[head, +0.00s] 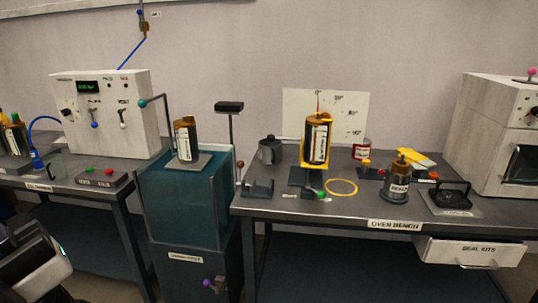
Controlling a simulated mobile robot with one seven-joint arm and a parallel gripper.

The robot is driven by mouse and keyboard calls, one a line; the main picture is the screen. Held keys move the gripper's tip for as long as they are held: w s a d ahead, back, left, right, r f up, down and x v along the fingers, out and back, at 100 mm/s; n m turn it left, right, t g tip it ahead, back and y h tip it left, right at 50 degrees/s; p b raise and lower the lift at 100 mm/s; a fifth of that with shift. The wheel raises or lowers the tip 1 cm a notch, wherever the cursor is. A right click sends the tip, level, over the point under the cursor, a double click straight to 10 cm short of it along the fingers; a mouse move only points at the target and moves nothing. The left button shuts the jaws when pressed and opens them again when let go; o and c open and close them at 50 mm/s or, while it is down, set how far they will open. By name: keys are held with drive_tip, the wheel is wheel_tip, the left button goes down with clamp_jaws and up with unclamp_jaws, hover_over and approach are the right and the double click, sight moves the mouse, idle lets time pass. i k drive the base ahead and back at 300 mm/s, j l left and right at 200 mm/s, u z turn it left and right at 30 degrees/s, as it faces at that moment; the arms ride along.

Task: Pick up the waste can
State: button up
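No label that I can read names the waste can. A dark grey can with a lid and side handle (269,151) stands at the back left of the oven bench. A small can with a red and white label (361,148) stands further right, by the wall; its lettering is too small to read. I cannot tell which one is the waste can. Both stand upright, and nothing of mine touches them. A white and dark part of my arm shows at the bottom left corner, well apart from both cans. My gripper's fingers are not visible.
The oven bench (300,208) carries a yellow stand with an amber bottle (317,140), a yellow ring (341,187) and a labelled jar (398,182). A teal tank (185,205) stands left of the bench.

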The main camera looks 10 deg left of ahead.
sight(270, 153)
drive_tip(key=i+j, duration=1.4)
drive_tip(key=i+l, duration=0.4)
drive_tip(key=l, duration=0.1)
